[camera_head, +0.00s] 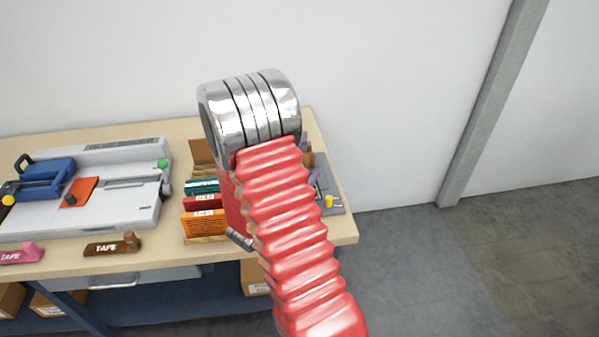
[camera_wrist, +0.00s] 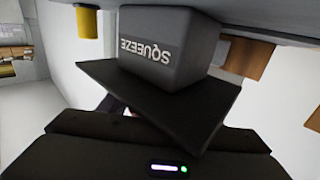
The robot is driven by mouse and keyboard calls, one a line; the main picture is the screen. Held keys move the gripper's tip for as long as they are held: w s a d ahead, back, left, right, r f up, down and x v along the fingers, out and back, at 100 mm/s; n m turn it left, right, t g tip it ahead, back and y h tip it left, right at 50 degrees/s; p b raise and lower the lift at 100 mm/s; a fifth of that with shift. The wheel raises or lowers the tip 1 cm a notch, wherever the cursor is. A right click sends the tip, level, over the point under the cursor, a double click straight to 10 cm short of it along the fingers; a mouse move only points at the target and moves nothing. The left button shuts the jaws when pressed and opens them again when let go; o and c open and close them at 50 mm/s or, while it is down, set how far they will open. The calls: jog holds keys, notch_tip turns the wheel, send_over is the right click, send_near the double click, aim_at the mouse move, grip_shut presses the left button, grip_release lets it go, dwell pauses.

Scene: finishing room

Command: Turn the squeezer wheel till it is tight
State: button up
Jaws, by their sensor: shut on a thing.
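In the wrist view a dark grey block (camera_wrist: 170,48) with the word SQUEEZE, upside down in the picture, stands close in front of my gripper (camera_wrist: 158,118). A flat dark plate (camera_wrist: 165,90) lies tilted between the block and my gripper's dark body, at an angle to that body. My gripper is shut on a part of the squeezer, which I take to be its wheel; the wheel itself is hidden. How tight it is cannot be seen. In the head view my red ribbed arm covers the gripper and most of the squeezer's place.
The table (camera_head: 345,228) carries a grey board (camera_head: 337,209) at its right end with a yellow piece (camera_head: 328,201). Left of my arm are coloured card stacks (camera_head: 203,222), a brown tape holder (camera_head: 112,246) and a white machine (camera_head: 120,205). Floor is clear on the right.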

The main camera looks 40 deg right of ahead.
jog(key=shift+s+m+g, duration=0.15)
jog(key=shift+m+g, duration=0.65)
jog(key=shift+g, duration=0.4)
jog(key=shift+s+d+g+h, duration=0.1)
jog(key=shift+g+h, duration=0.2)
jog(key=o, duration=1)
jog(key=shift+o, duration=0.2)
jog(key=shift+s+a, duration=0.2)
jog(key=shift+a, duration=1.7)
jog(key=shift+s+a, duration=0.15)
jog(key=shift+a, duration=1.75)
